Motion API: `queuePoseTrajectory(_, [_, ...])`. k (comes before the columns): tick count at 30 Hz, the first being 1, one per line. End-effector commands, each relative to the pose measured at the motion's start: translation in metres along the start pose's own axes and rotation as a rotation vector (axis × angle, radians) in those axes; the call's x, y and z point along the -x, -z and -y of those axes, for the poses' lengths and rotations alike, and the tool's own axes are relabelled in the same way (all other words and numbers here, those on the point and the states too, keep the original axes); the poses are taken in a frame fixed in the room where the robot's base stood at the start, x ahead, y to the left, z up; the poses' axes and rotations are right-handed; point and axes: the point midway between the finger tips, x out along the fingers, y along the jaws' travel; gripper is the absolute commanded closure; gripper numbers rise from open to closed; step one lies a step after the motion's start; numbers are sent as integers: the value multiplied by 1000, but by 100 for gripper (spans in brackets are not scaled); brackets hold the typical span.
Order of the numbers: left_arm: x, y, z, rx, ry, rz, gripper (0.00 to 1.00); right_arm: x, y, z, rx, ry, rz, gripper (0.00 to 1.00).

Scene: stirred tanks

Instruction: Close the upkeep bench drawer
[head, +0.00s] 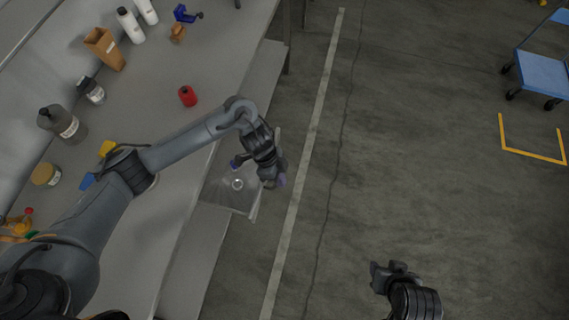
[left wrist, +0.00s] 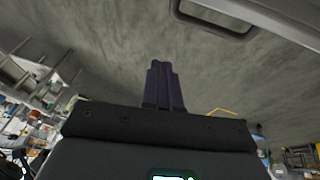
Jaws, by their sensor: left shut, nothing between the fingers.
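The bench drawer (head: 222,192) stands pulled out from under the front edge of the grey bench in the head view. A small round metallic thing (head: 237,184) lies in it. My left gripper (head: 281,180) points down by the drawer's outer edge and covers part of it; whether it touches the drawer I cannot tell. In the left wrist view its two dark fingers (left wrist: 163,86) are together and empty. A grey edge with a dark-rimmed handle (left wrist: 216,16), seemingly the drawer's, shows at the top there. My right gripper (head: 385,275) is over the floor, apart from the bench.
The bench top (head: 165,125) carries a red can (head: 187,96), white bottles (head: 130,25), a brown holder (head: 104,48) and jars. The floor right of the drawer is clear up to a blue cart (head: 543,73) at the far right.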

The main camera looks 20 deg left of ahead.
Motion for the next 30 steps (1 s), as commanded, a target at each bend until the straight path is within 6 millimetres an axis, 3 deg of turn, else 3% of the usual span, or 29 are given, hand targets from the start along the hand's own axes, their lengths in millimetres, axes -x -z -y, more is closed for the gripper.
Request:
queuePoseTrajectory(1, [5,-3,22,-14,46,9,100,-17,-5,0,2,-1,0,57])
queuePoseTrajectory(4, [27,1,48,-34,113,15,100,-26,-9,0,4,-3,0,57])
queuePoseTrajectory(7, [44,6,64,-46,156,11,100,-32,-10,0,5,-5,0,57])
queuePoseTrajectory(11, [48,11,72,-54,177,7,100,-36,-12,0,5,-5,0,57])
queuePoseTrajectory(17, [26,12,76,-54,177,4,100,-45,-14,1,1,-2,-2,57])
queuePoseTrajectory(30, [-46,9,90,-54,180,8,100,-58,-18,3,-6,4,-3,57])
